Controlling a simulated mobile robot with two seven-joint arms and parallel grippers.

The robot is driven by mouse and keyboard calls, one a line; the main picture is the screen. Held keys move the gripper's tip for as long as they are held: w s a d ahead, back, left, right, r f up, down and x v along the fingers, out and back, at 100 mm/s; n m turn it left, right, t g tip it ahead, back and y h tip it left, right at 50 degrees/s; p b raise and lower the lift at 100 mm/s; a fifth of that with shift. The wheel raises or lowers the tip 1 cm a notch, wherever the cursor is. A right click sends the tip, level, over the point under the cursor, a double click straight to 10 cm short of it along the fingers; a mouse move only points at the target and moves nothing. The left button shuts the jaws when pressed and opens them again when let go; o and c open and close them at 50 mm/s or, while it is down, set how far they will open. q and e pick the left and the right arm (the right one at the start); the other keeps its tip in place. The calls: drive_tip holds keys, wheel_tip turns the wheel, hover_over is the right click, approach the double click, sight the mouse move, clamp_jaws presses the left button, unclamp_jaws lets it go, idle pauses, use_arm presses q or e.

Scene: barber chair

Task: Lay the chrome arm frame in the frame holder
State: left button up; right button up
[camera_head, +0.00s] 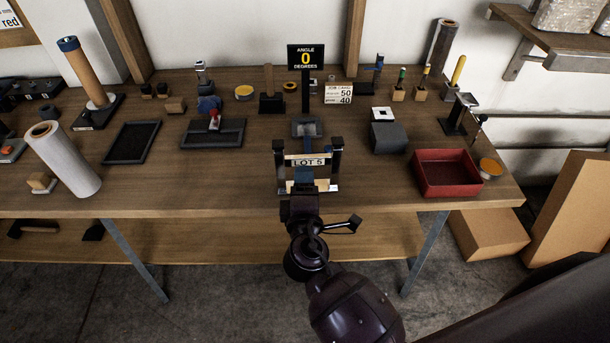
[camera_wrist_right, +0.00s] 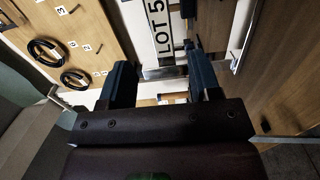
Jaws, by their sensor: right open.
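My right gripper (camera_head: 304,187) reaches in from the bottom to the bench's front edge, just in front of a fixture with two dark posts (camera_head: 336,160) and a "LOT 5" label (camera_head: 307,161). In the right wrist view the gripper (camera_wrist_right: 163,78) is open, its two dark fingers apart. A shiny metal bar (camera_wrist_right: 165,72) shows between the fingers near the label (camera_wrist_right: 160,28); I cannot tell if it is the chrome arm frame. I cannot tell for certain which thing is the frame holder. My left gripper is out of view.
A red tray (camera_head: 447,174) stands to the right on the wooden bench, near a dark grey block (camera_head: 388,137). A black tray (camera_head: 132,142) and a white roll (camera_head: 64,158) are at the left. An angle sign (camera_head: 306,58) rises behind the fixture. Bare bench lies left of the fixture.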

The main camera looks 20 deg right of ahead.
sight(308, 162)
drive_tip(key=x, duration=0.6)
drive_tip(key=d+x, duration=0.1)
drive_tip(key=x, duration=0.1)
drive_tip(key=shift+f+p, duration=0.1)
drive_tip(key=shift+p, duration=0.25)
drive_tip(key=shift+w+d, duration=0.15)
drive_tip(key=shift+w, duration=0.3)
drive_tip(key=shift+c, duration=0.4)
clamp_jaws()
